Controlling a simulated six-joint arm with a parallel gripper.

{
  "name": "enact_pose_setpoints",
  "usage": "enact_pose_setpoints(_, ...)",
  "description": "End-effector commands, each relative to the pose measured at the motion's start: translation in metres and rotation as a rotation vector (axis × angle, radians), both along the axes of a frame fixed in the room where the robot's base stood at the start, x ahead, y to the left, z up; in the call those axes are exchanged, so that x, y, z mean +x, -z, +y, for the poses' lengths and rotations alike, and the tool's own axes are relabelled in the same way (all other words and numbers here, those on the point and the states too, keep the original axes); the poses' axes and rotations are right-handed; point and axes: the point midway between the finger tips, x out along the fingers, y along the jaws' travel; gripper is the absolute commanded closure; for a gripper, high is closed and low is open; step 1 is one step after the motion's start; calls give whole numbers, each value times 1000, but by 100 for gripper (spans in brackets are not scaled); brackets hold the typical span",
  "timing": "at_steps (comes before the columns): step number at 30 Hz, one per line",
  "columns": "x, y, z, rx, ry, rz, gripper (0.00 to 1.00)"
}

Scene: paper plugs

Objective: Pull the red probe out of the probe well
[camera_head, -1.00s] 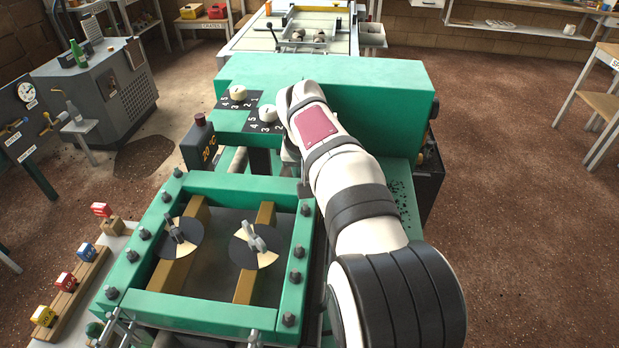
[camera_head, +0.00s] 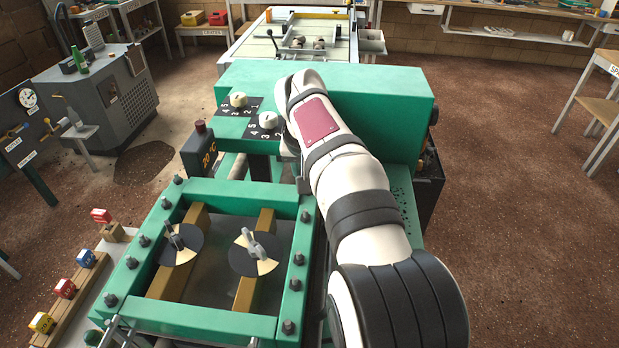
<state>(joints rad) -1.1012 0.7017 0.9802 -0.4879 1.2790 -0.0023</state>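A dark box (camera_head: 203,158) marked "20 °C" stands at the left of the green machine, with a dark red knob-like top (camera_head: 200,127) upright in it. This looks like the probe in its well, but no label confirms it. A small red block (camera_head: 101,215) also sits on a wooden holder (camera_head: 111,233) at the lower left. My arm reaches up from the bottom right, and its wrist stands over the green machine, right of the dark box and apart from it. My gripper is hidden behind the wrist, so its fingers and anything in them do not show.
The green frame (camera_head: 205,325) with two round dials (camera_head: 181,246) (camera_head: 253,255) lies in front of the box. Two numbered knobs (camera_head: 239,100) (camera_head: 268,121) stand behind it. A wooden rack (camera_head: 75,290) of coloured blocks is at left.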

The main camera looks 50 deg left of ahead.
Motion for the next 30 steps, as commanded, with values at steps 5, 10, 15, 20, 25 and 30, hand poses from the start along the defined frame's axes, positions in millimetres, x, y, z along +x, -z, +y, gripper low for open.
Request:
enact_pose_setpoints(5,0,-8,0,0,-1,-2,100)
enact_pose_setpoints(10,0,-15,0,0,0,-1,100)
enact_pose_setpoints(15,0,-21,0,0,0,0,100)
enact_pose_setpoints(20,0,-22,0,0,0,0,100)
enact_pose_setpoints(25,0,-23,0,0,0,0,100)
enact_pose_setpoints(30,0,-33,0,1,0,-2,100)
